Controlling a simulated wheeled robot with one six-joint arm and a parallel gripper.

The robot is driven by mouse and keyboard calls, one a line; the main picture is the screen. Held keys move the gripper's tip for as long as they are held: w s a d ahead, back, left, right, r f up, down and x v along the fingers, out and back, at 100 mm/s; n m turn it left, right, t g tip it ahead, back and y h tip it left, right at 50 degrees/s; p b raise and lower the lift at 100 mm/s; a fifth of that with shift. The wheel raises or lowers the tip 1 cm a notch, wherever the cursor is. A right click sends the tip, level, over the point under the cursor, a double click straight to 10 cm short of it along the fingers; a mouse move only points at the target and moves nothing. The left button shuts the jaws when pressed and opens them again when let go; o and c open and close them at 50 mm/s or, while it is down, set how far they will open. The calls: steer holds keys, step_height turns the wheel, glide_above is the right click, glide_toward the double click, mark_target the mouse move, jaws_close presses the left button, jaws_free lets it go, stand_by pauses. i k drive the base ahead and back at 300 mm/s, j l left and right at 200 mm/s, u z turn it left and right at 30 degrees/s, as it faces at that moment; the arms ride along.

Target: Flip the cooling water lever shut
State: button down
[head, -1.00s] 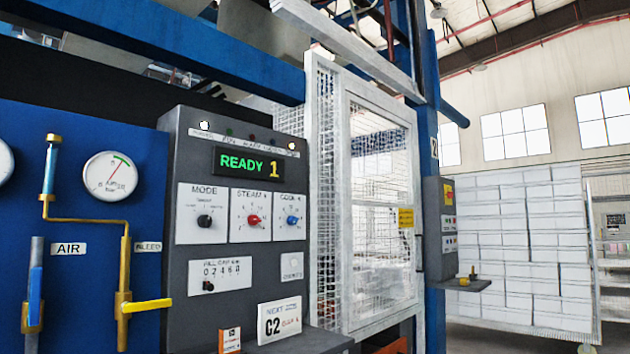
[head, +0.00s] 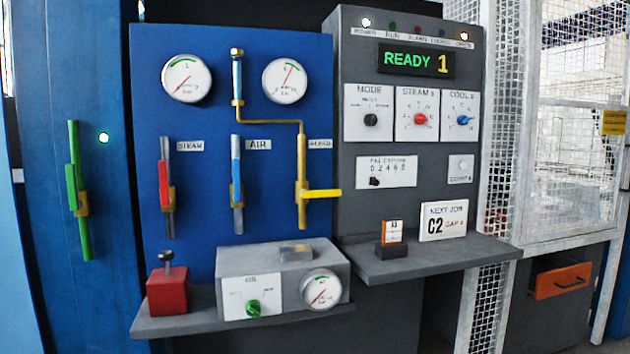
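A green lever (head: 73,178) stands upright along its pipe on the blue column at the far left, with a brass valve body (head: 82,205). I see no label on it, so I cannot tell by text whether it is the cooling water lever. On the blue panel, the red lever (head: 164,184) by the STEAM label and the blue lever (head: 236,181) by the AIR label also stand upright. The yellow lever (head: 322,193), below a partly hidden label, lies horizontal, across its brass pipe. My gripper is not in view.
A shelf (head: 190,324) juts out below the panel, carrying a red block with a knob (head: 167,290) and a grey box (head: 235,262) with a green knob and gauge. A grey console (head: 400,20) reads READY 1. A mesh gate (head: 570,235) stands at right.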

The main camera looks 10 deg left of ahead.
mark_target(75, 205)
steer(key=u, duration=1.7)
